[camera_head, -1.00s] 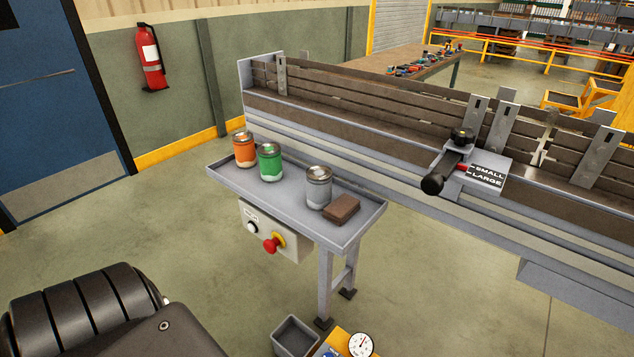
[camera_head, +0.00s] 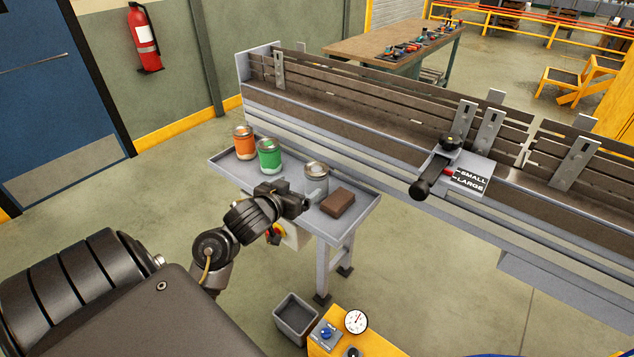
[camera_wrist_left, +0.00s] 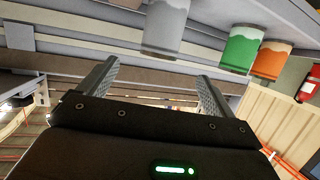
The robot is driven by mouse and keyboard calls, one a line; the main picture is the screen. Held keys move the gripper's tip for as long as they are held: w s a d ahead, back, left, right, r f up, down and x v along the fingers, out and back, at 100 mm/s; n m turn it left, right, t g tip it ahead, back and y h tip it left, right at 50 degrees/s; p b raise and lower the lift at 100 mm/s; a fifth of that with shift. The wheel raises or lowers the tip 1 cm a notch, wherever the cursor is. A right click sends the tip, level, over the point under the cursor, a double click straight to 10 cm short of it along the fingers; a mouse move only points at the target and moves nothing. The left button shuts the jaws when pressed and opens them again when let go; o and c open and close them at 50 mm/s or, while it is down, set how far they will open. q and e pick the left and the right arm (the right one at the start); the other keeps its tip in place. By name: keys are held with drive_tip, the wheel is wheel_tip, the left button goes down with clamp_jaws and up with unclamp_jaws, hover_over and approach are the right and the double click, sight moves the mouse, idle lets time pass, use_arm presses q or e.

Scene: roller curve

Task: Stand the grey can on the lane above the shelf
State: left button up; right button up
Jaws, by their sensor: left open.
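The grey can (camera_head: 316,178) stands upright on the grey shelf (camera_head: 352,222), between the green can and a brown block. My left gripper (camera_head: 302,190) is at the shelf's front side, close to the grey can, and hides its lower part. In the left wrist view, which looks upside down, the left gripper (camera_wrist_left: 155,72) has its fingers apart with nothing between them. The grey can (camera_wrist_left: 165,28) is ahead, beyond the fingertips. The lane (camera_head: 345,130) is the brown strip running behind and above the shelf. My right gripper is not in view.
A green can (camera_head: 269,157) and an orange can (camera_head: 244,143) stand left of the grey can. The brown block (camera_head: 338,202) lies to its right. Slatted guards back the lane.

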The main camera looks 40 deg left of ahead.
sight(311, 175)
use_arm(q)
drive_tip(key=x, duration=0.5)
drive_tip(key=shift+w+r+b, duration=0.15)
drive_tip(key=shift+w+b, duration=0.2)
drive_tip(key=shift+p+x, duration=0.4)
drive_tip(key=shift+x, duration=2.15)
drive_tip(key=shift+a+r, duration=0.1)
drive_tip(key=shift+r, duration=0.05)
drive_tip(key=shift+s, duration=0.1)
drive_tip(key=shift+c, duration=0.3)
drive_tip(key=c, duration=1.2)
